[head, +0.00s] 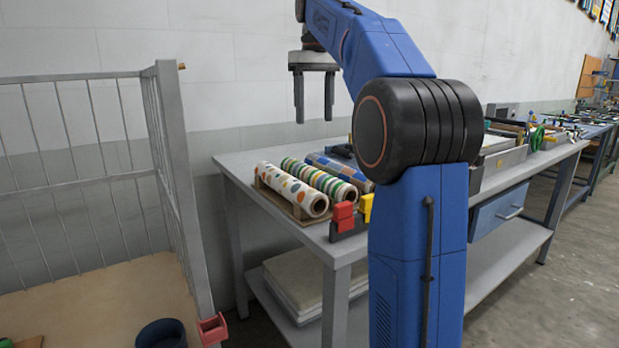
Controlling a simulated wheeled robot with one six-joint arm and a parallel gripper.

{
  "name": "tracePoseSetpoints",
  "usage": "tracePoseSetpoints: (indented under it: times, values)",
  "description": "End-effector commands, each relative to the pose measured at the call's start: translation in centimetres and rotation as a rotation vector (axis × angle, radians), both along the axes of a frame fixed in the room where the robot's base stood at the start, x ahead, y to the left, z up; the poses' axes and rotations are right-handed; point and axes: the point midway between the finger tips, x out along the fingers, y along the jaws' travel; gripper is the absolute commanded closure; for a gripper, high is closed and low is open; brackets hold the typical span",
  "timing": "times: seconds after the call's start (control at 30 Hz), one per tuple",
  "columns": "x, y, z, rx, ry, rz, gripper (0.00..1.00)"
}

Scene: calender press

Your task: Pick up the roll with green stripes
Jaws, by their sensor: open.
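The roll with green stripes (320,179) lies on a wooden rack (280,203) on the grey table, between two other rolls. The roll with coloured dots (292,189) is on its left, and a blue patterned roll (340,169) is on its right. My gripper (314,119) hangs in the air above the rolls, fingers pointing down, open and empty. It is well apart from the striped roll.
A metal cage (172,150) stands at the left. My blue arm hides the middle of the table.

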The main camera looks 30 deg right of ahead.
Motion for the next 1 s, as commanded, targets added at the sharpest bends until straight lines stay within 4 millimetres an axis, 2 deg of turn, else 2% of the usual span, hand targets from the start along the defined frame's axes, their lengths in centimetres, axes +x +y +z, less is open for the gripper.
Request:
tracePoseSetpoints:
  times: [0.6, 0.87, 1.0]
  values:
    - [-0.1, 0.0, -10.0, 0.0, 0.0, 0.0, 0.4]
    - [0.0, 0.0, -11.7, 0.0, -0.001, 0.0, 0.4]
    - [0.0, 0.0, -13.2, 0.0, 0.001, 0.0, 0.4]
